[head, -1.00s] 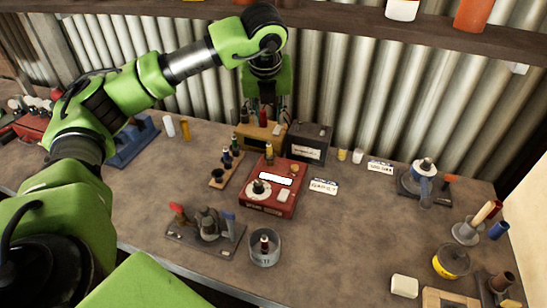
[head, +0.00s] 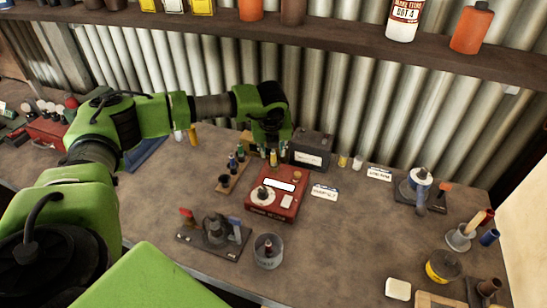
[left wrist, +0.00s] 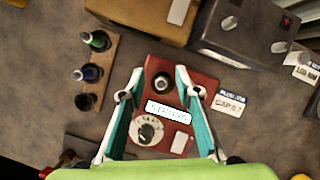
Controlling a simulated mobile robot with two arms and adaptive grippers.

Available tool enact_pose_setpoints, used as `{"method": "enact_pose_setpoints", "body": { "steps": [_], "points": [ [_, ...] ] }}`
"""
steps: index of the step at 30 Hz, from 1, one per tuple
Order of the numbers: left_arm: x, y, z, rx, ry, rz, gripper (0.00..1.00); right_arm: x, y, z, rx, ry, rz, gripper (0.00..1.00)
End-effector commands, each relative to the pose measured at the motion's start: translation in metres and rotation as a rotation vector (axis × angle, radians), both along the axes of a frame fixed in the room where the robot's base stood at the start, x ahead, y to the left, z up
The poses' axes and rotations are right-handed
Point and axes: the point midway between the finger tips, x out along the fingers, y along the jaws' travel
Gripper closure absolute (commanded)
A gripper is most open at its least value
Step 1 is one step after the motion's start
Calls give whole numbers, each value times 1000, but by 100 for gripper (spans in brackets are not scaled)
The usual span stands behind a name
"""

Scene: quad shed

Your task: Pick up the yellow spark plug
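The yellow spark plug (head: 273,159) stands upright at the back left of the red tester box (head: 250,204). In the left wrist view it shows end-on as a dark round shape with a pale centre (left wrist: 161,82); its yellow colour is not clear there. My left gripper (head: 273,149) points down over the plug. In the left wrist view its two teal fingers (left wrist: 159,72) are spread wide, with the plug between their tips and a gap on both sides. Whether the tips are level with the plug is hard to tell. My right gripper is not in view.
A wooden rack (left wrist: 105,68) with green and blue plugs stands left of the tester. A wooden box (left wrist: 140,18) and a dark battery (head: 309,150) stand close behind. A grey tin (head: 268,252) and a clamp fixture (head: 214,232) are in front. The bench centre right is clear.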

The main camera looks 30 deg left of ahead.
Motion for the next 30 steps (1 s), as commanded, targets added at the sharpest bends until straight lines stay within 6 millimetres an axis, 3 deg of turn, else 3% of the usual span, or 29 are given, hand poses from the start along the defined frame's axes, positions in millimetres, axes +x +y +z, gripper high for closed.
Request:
{"method": "enact_pose_setpoints", "body": {
  "steps": [7,8,11,12,23,30],
  "points": [
    [1,0,-4,0,-1,-1,69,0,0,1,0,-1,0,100],
    [1,0,-3,0,-1,0,72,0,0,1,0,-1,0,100],
    [1,0,-3,0,-1,0,98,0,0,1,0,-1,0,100],
    [1,1,-3,0,-1,0,100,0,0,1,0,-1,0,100],
    [2,1,-2,0,-2,0,100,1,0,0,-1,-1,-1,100],
    [3,1,16,-2,-5,0,100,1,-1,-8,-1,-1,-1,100]
  ]
}}
